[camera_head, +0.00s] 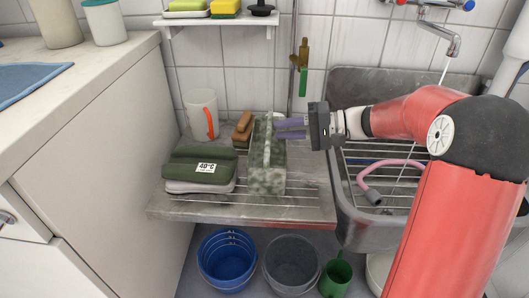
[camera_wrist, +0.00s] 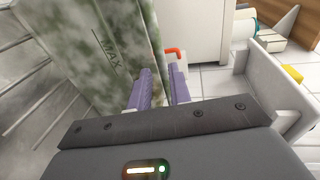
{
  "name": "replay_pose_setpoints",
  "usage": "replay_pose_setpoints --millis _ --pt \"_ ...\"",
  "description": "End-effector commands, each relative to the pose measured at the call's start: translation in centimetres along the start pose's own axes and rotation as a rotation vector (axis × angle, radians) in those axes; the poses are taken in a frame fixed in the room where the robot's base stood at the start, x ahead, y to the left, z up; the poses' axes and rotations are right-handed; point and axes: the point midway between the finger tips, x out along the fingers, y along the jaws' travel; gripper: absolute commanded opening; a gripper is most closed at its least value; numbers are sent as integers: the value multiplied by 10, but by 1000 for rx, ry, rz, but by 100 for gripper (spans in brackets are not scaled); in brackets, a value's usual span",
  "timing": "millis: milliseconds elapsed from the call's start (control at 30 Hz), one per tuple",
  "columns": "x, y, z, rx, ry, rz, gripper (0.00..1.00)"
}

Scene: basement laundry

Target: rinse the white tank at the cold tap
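The white tank (camera_head: 267,178) stands upright on the metal drainboard, its walls covered in grey-green blotches. In the wrist view the tank (camera_wrist: 110,45) fills the upper left and bears a "MAX" mark. My gripper (camera_head: 284,128) reaches it from the right. Its purple fingers (camera_wrist: 162,88) are close together on either side of a narrow mottled part of the tank and appear shut on it. The tap spout (camera_head: 453,46) hangs over the sink at upper right, with a thin stream falling. A blue knob (camera_head: 468,5) is at its right, a red knob at its left.
Green folded cloths (camera_head: 200,167), a brown brush (camera_head: 243,128) and a white jug (camera_head: 201,112) stand left of the tank. The sink (camera_head: 347,203) holds a rack and pink hose (camera_head: 390,163).

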Motion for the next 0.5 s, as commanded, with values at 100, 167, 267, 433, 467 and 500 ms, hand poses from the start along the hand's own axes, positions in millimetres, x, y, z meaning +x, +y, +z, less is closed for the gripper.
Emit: replay_pose_setpoints --millis 100,167,267,433,467,500 --pt "20 -3 4 0 -5 0 20" --pt "29 -3 5 -1 -4 0 20" --pt "39 -3 4 -2 -2 0 20" --pt "44 -3 4 -2 0 1 20" --pt "44 -3 4 -2 0 1 20" --pt "44 -3 4 -2 0 1 20"
